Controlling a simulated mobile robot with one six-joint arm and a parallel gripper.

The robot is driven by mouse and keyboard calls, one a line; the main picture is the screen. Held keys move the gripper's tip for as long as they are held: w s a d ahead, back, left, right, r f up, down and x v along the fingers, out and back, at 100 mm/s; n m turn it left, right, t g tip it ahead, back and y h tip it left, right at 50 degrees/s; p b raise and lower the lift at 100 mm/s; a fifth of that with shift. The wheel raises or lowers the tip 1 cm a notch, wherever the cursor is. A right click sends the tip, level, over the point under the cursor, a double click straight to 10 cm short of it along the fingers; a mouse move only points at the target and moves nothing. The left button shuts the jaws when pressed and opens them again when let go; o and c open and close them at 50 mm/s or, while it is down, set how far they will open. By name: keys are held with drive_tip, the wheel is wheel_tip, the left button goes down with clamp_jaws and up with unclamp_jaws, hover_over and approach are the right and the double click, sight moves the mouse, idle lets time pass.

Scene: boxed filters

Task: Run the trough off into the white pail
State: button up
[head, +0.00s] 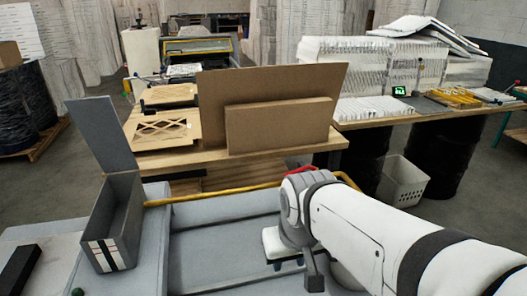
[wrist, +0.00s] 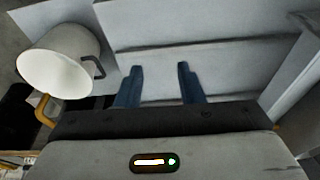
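The trough looks like a wide, shallow grey basin (head: 225,212) in front of me, and its pale, ridged inside (wrist: 210,22) fills much of the wrist view. The white pail (wrist: 58,72) is at the left of the wrist view, with a dark handle on its side. In the head view my gripper (head: 287,263) is partly hidden by my arm. A yellow bar (head: 215,194) runs along the basin's far edge; something red (head: 299,170) shows behind my wrist.
A grey open box (head: 112,225) with a raised lid stands at the left. Behind the basin, a wooden table (head: 180,160) holds cardboard panels (head: 275,95). A white basket (head: 402,182) sits on the floor at right. A yellow hook-like part (wrist: 43,112) is beside the pail.

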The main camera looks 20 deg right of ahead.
drive_tip(key=w+d+r+m+p, duration=0.35)
drive_tip(key=w+r+m, duration=0.3)
drive_tip(key=w, duration=0.65)
drive_tip(key=m+p, duration=0.5)
drive_tip(key=m, duration=0.3)
approach(293, 172)
drive_tip(key=shift+g+y, duration=0.3)
drive_tip(key=shift+g, duration=0.1)
drive_tip(key=f, duration=0.2)
drive_tip(key=w+f, duration=0.1)
drive_tip(key=f, duration=0.2)
drive_tip(key=w+f+p, duration=0.1)
drive_tip(key=f, duration=0.1)
drive_tip(key=shift+w+f, duration=0.2)
drive_tip(key=shift+f, duration=0.15)
drive_tip(key=shift+c, duration=0.5)
clamp_jaws()
